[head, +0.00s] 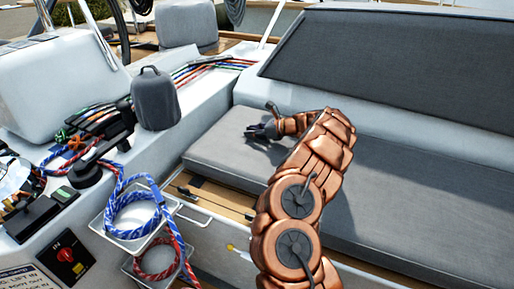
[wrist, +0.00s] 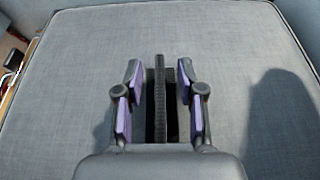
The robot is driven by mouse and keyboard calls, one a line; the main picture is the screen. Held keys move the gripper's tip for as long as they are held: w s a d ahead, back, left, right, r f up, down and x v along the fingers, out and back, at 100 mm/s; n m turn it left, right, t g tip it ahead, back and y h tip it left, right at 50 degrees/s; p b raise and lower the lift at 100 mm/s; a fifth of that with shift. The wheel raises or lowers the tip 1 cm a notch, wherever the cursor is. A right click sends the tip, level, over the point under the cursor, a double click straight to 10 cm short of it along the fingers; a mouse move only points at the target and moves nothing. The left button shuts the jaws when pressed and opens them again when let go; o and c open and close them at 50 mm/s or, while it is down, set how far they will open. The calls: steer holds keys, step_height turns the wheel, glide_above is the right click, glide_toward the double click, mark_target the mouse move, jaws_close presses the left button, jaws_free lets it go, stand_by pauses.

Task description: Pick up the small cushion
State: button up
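The small cushion (head: 222,152) is a flat grey fabric pad on the cockpit bench, left of my arm in the head view. In the wrist view its grey top (wrist: 65,90) fills most of the picture. My gripper (head: 262,130) is over this pad. Its two purple-padded fingers (wrist: 160,92) are apart, one on each side of a dark ribbed upright strip (wrist: 160,85). Dark gaps show between the strip and both fingers. I cannot tell whether the strip belongs to the cushion. The fingertips' contact with the pad is not clear.
A longer grey seat pad (head: 420,205) lies to the right, below a grey backrest (head: 400,65). A dark grey winch cover (head: 155,98) stands on the left ledge.

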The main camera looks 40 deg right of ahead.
steer(key=shift+w+a+f, duration=0.1)
steer(key=shift+w+a, duration=0.1)
steer(key=shift+w, duration=0.05)
jaws_close()
stand_by(0.6)
